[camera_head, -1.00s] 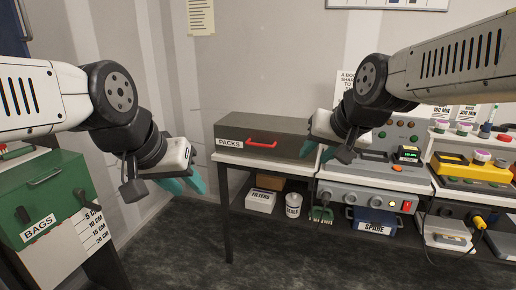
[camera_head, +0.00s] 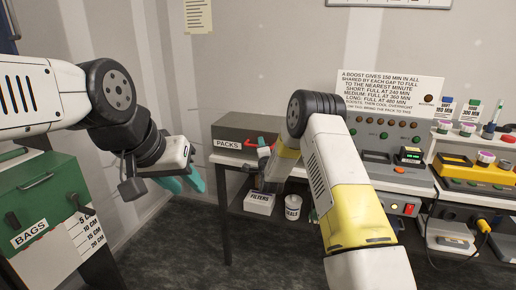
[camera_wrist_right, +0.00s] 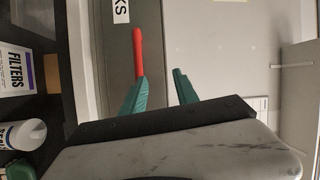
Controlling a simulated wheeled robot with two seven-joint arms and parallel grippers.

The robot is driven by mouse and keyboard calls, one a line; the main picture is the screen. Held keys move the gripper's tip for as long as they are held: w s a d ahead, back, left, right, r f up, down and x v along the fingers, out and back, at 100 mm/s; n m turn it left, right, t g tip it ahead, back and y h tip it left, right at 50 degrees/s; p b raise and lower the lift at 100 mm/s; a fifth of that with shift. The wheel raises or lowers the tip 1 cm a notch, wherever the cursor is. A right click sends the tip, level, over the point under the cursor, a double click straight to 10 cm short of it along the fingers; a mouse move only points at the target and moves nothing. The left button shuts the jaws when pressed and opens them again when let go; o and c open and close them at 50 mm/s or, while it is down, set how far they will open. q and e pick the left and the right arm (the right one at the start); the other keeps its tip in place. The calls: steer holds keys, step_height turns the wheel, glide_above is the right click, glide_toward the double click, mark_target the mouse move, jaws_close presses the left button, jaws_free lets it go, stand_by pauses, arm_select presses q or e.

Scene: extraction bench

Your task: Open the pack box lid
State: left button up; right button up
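The pack box (camera_head: 238,129) is a dark grey box on the bench against the wall, labelled PACKS, with its lid down. Its red handle (camera_head: 256,143) is on the front, partly hidden by my right arm. In the right wrist view the red handle (camera_wrist_right: 138,50) lies just ahead of the left-hand fingertip, not centred between the fingers. My right gripper (camera_wrist_right: 160,88) is open and empty, its teal fingers apart at the box; contact with the handle cannot be told. My left gripper (camera_head: 184,181) is open and empty, away from the box, left of the bench.
A white FILTERS box (camera_head: 259,203) and a white tub (camera_head: 293,207) sit on the shelf below. A grey control panel (camera_head: 385,140) and a yellow device (camera_head: 470,170) stand to the right. A green BAGS box (camera_head: 45,195) is at the left.

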mark_target(266, 137)
step_height(266, 137, down, 5)
steer(key=a+m+t, duration=0.1)
steer(key=shift+m, duration=0.3)
steer(key=shift+w+a+r, duration=0.1)
steer(key=shift+w+r, duration=0.15)
steer(key=shift+w, duration=0.9)
steer(key=shift+w+a+r, duration=0.15)
steer(key=shift+w+r, duration=0.15)
steer(key=shift+w, duration=0.9)
steer(key=shift+w+a+r, duration=0.1)
steer(key=shift+w+r, duration=0.15)
steer(key=shift+w, duration=0.9)
jaws_close()
